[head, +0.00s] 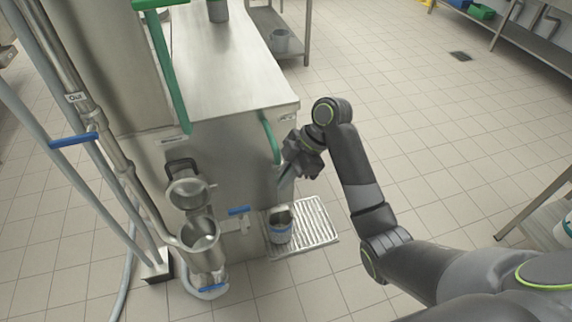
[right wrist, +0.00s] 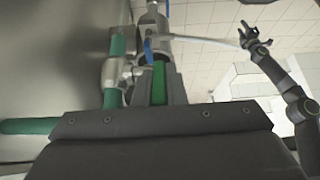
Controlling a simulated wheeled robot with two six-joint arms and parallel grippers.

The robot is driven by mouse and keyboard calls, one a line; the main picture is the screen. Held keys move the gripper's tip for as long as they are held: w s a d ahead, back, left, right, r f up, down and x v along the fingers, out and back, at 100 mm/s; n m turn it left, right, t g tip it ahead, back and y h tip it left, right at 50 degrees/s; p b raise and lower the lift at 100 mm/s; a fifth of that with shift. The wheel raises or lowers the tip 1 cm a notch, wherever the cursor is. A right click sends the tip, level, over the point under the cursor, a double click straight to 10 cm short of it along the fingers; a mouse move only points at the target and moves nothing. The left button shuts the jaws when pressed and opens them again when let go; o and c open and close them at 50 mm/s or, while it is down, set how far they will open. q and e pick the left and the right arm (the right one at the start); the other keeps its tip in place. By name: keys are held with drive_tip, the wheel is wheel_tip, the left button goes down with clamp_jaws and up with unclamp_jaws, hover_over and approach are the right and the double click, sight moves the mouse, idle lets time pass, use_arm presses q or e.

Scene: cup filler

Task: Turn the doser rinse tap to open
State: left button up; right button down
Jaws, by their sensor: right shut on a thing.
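The doser rinse tap shows in the right wrist view as a metal valve body (right wrist: 114,76) on a green pipe (right wrist: 118,42), with a green lever (right wrist: 158,84). My right gripper (right wrist: 158,92) is shut on the green lever, which sits between its two fingers. In the head view my right gripper (head: 287,177) is at the side of the steel machine, beside the green pipe (head: 269,135). The valve and lever are mostly hidden there behind the gripper. My left gripper (right wrist: 250,38) shows small in the right wrist view, apart from the tap; its jaws are unclear.
A metal container (head: 281,229) stands on a slotted drip tray (head: 318,224) below my right gripper. Blue handles (head: 239,211) and a steel hopper (head: 201,238) are to its left. The steel machine top (head: 235,75) looks clear in its middle. Open tiled floor lies to the right.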

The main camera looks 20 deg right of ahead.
drive_tip(key=shift+a+r+h+p, duration=0.15)
drive_tip(key=shift+h+p, duration=0.55)
drive_tip(key=shift+p, duration=0.8)
drive_tip(key=shift+a+r+h+p, duration=0.15)
drive_tip(key=shift+h+p, duration=0.55)
drive_tip(key=shift+p, duration=0.75)
drive_tip(key=h+p, duration=0.2)
drive_tip(key=shift+a+f+p, duration=0.1)
drive_tip(key=shift+a+p, duration=0.05)
drive_tip(key=shift+p, duration=0.25)
drive_tip(key=shift+f+h+p, duration=0.15)
drive_tip(key=shift+h+p, duration=0.45)
drive_tip(key=shift+h, duration=0.1)
drive_tip(key=shift+f, duration=0.1)
drive_tip(key=c, duration=1.5)
unclamp_jaws()
